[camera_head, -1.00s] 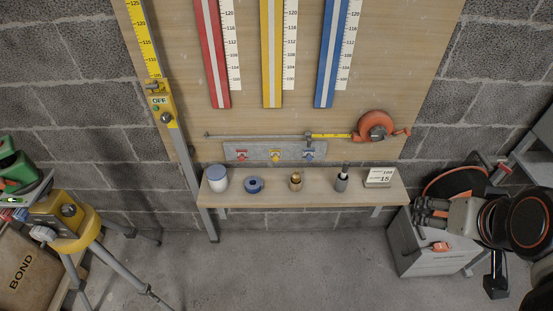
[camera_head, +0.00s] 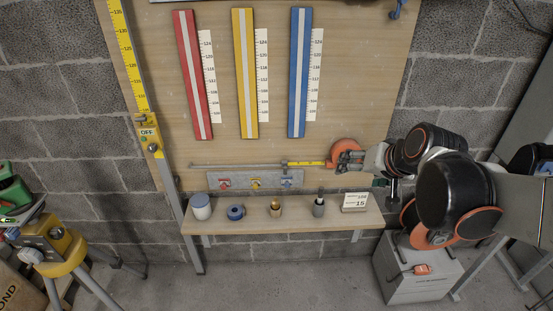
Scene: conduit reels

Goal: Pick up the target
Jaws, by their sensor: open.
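The task names only a target, and I cannot tell which thing that is. On the wooden shelf (camera_head: 290,221) stand a white jar with a blue lid (camera_head: 201,207), a blue ring-shaped roll (camera_head: 236,212), a small brass cylinder (camera_head: 276,208) and a grey cylinder with a dark top (camera_head: 319,206). My gripper (camera_head: 350,162) comes in from the right, above the shelf's right end. Its fingers overlap the lower part of an orange tape reel (camera_head: 344,148) in the picture. It is open, and contact with the reel cannot be told.
A card reading 15 (camera_head: 355,202) stands at the shelf's right end, below my gripper. Red (camera_head: 193,75), yellow (camera_head: 245,75) and blue (camera_head: 300,75) strips hang on the board. A grey box (camera_head: 415,277) stands lower right. A yellow tripod (camera_head: 66,258) is at left.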

